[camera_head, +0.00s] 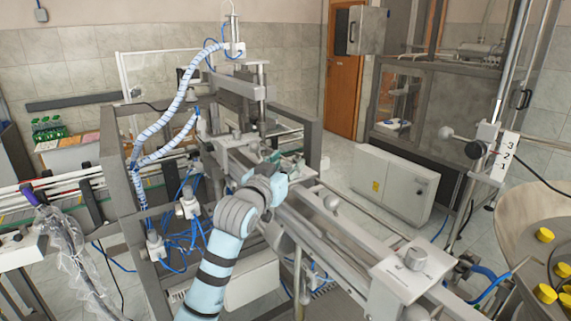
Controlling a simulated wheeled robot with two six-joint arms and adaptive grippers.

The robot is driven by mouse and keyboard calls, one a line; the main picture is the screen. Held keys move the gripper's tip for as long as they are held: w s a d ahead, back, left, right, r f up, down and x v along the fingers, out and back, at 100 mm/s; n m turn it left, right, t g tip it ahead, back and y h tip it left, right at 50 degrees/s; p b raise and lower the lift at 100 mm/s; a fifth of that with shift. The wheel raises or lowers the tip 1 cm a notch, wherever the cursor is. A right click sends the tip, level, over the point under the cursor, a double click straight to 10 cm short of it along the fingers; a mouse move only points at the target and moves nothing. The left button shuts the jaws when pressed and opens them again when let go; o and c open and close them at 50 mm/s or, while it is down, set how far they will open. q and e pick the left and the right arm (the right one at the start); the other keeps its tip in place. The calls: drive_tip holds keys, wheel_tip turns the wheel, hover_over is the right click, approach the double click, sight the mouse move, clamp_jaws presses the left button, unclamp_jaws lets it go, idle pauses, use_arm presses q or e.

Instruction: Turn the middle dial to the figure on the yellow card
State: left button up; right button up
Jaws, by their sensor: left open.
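My left arm rises from the bottom, and its gripper (285,163) is at the middle of the machine, by the metal rail. It is open, small and partly hidden by the wrist; I see nothing held in it. I cannot tell whether it touches anything. A round grey knob (416,257) stands on a pale plate at the lower right, apart from the gripper. A round pale knob (331,202) is just right of the gripper. I cannot tell which part is the middle dial. No yellow card with a readable figure shows. My right gripper is not in view.
The machine frame (133,190) with blue hoses stands left of my arm. A white plate marked 3, 2, 1 (507,153) is on a post at right. A white cabinet (384,188) stands behind the rail.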

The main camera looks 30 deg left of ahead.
use_arm(q)
drive_tip(key=shift+c, duration=0.3)
clamp_jaws()
